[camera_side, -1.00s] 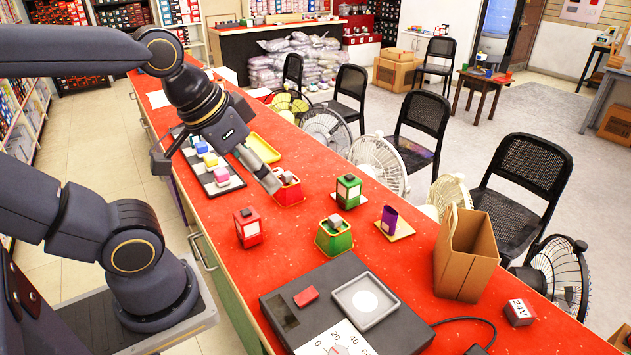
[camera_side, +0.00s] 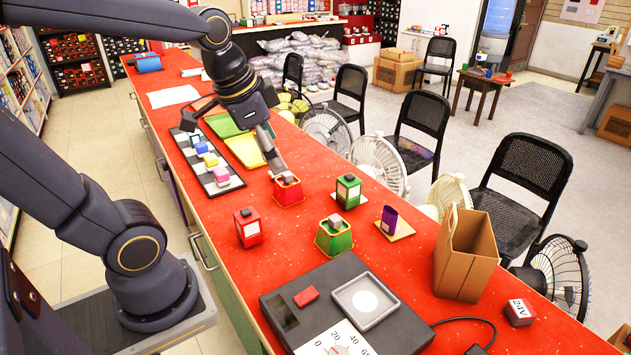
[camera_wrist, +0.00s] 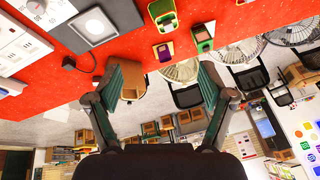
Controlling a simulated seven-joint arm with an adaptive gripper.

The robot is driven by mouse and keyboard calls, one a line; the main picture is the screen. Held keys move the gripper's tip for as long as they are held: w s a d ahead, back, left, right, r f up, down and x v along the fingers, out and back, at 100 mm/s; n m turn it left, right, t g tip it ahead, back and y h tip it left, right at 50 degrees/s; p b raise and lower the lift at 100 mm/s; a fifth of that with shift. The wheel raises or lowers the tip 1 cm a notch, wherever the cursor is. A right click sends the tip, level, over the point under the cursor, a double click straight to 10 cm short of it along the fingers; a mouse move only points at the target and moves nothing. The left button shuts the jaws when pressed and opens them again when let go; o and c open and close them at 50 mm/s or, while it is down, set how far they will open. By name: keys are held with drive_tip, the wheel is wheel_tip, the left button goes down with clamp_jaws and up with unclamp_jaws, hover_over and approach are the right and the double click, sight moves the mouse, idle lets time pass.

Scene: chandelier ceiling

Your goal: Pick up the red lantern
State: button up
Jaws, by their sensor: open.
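The red lantern (camera_side: 248,228) stands upright on the red counter in the side view, a small red box shape with a pale front panel and dark top. A similar green lantern (camera_side: 348,191) stands to its right; it also shows in the wrist view (camera_wrist: 202,38). My gripper (camera_side: 282,174) is above and behind the red lantern, apart from it, close over a red bin (camera_side: 288,194) holding a grey-topped block. In the wrist view my gripper (camera_wrist: 165,82) has its fingers spread with nothing between them. I cannot make out the red lantern there.
A checkered board (camera_side: 222,184) with coloured blocks and a yellow tray (camera_side: 246,152) lie behind. Bare counter surrounds the red lantern.

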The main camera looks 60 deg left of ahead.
drive_tip(key=w+a+f+g, duration=0.2)
drive_tip(key=a+f, duration=0.2)
drive_tip(key=a, duration=0.4)
drive_tip(key=n+g, duration=0.3)
drive_tip(key=n, duration=0.1)
hover_over(247, 220)
drive_tip(key=a, duration=0.3)
wheel_tip(247, 220, down, 7)
drive_tip(key=shift+h, duration=0.4)
drive_tip(key=f, duration=1.1)
drive_tip(key=shift+w+d, duration=0.25)
drive_tip(key=f, duration=0.5)
drive_tip(key=shift+w+d+f, duration=0.1)
drive_tip(key=shift+d+f, duration=0.1)
drive_tip(key=shift+f, duration=0.15)
clamp_jaws()
drive_tip(key=shift+r, duration=0.1)
